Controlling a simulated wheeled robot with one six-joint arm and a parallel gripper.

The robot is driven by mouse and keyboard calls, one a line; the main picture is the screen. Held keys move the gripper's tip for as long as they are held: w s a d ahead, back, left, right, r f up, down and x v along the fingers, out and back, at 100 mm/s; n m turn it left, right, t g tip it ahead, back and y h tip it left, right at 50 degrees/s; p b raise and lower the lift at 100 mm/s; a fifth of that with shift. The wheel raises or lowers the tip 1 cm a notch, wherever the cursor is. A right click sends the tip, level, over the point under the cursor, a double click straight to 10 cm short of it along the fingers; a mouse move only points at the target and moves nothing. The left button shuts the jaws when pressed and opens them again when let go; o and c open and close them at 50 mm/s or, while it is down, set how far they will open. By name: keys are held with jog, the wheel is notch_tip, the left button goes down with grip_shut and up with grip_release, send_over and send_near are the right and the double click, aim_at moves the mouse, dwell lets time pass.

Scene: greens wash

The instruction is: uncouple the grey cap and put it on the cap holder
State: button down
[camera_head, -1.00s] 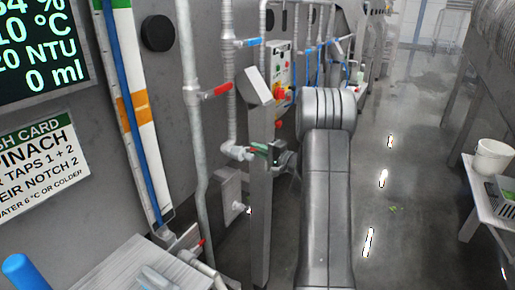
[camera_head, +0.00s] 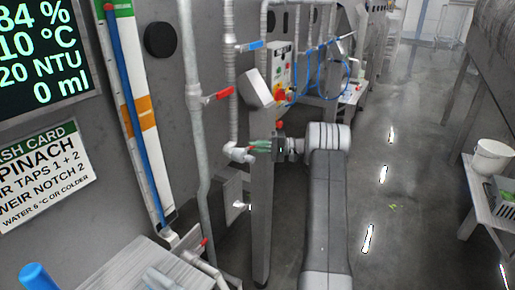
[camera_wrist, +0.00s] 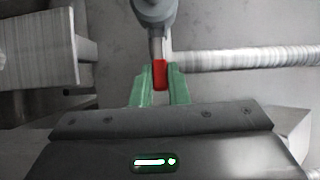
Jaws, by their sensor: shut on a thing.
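My gripper (camera_head: 256,147) has green fingers and is beside a pale pipe elbow (camera_head: 236,153) at the foot of a vertical pipe. In the wrist view its fingertips (camera_wrist: 160,78) are closed around a red lever end (camera_wrist: 160,74). The lever's grey stem (camera_wrist: 157,46) runs up to a rounded grey fitting (camera_wrist: 154,10), cut off by the top edge. I cannot tell whether this fitting is the grey cap. I cannot make out the cap holder.
A grey post (camera_head: 262,215) stands just below my gripper. A red-handled valve (camera_head: 217,96) and a blue-handled valve (camera_head: 251,45) sit on nearby pipes. A control box (camera_head: 280,70) and a looped blue hose (camera_head: 330,80) are behind.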

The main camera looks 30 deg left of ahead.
dwell(0.5)
jog(key=c, duration=1.4)
grip_release()
jog(key=shift+a, duration=0.15)
jog(key=b+v, duration=0.4)
jog(key=v, duration=1)
jog(key=shift+w+a, duration=0.1)
